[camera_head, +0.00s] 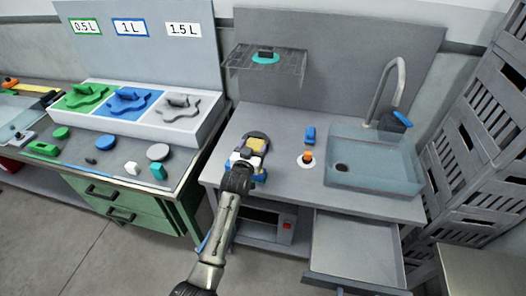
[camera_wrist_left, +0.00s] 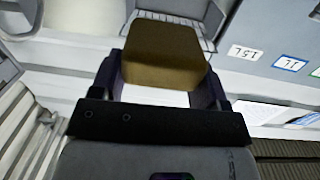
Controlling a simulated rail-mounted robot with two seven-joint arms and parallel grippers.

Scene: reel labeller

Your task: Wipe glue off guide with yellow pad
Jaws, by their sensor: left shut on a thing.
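In the left wrist view the yellow pad (camera_wrist_left: 163,55), brownish in shadow, sits between the two fingers of my left gripper (camera_wrist_left: 161,80), which is shut on it. In the head view my left gripper (camera_head: 249,156) is over the left part of the grey counter (camera_head: 285,191). Yellow, blue and dark shapes crowd around its fingers there, and I cannot tell them apart surely. The guide and any glue on it cannot be made out. My right gripper is not in view.
A blue block (camera_head: 310,134) and an orange-topped piece on a white disc (camera_head: 306,158) stand right of the gripper. Beyond are a clear basin (camera_head: 372,178) and a tap (camera_head: 395,82). A wire shelf (camera_head: 240,62) hangs behind. An open drawer (camera_head: 356,246) juts out in front.

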